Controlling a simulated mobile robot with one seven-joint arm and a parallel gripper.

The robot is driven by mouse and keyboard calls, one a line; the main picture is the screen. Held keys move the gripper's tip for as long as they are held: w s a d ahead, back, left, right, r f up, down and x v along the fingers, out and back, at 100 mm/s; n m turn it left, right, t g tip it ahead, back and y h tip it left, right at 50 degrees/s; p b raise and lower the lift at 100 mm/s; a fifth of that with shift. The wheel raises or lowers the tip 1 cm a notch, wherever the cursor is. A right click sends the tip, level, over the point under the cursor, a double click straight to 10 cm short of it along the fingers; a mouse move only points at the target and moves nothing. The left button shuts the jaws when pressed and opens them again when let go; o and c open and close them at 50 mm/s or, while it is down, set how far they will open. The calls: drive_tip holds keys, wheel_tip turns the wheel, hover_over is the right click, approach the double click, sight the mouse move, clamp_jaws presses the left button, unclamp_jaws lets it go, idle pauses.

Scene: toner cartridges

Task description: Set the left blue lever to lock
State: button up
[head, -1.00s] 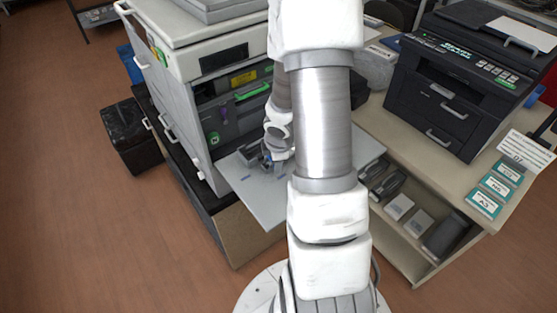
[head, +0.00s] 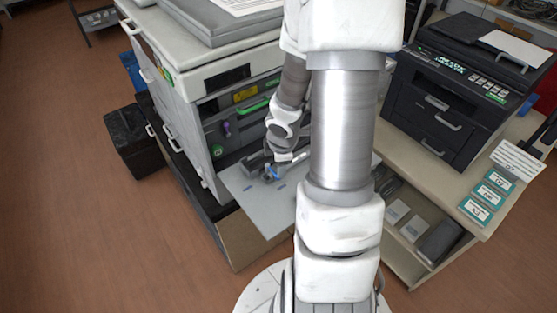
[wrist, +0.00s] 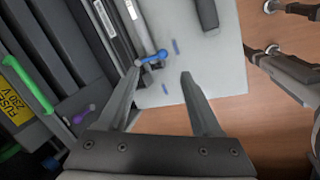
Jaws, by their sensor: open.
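A blue lever (wrist: 153,58) shows in the wrist view at the inner edge of the copier's pale open door (wrist: 205,85). It lies just beyond my gripper (wrist: 160,74), near the left fingertip; whether they touch I cannot tell. My gripper is open with nothing between its fingers. In the head view my gripper (head: 271,172) is low over the open door (head: 254,206), and small blue parts show there. Two blue marks are on the door's inner face. I cannot make out a second blue lever or any lock label.
Inside the copier are a purple lever (wrist: 84,114) and a green handle (wrist: 28,86). A dark block (wrist: 207,14) is on the door. At the right a black printer (head: 450,95) stands on a bench (head: 405,146). A black bin (head: 135,142) stands at the left.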

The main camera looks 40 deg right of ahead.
drive_tip(key=p+v, duration=0.5)
drive_tip(key=v, duration=0.3)
drive_tip(key=shift+r, duration=0.2)
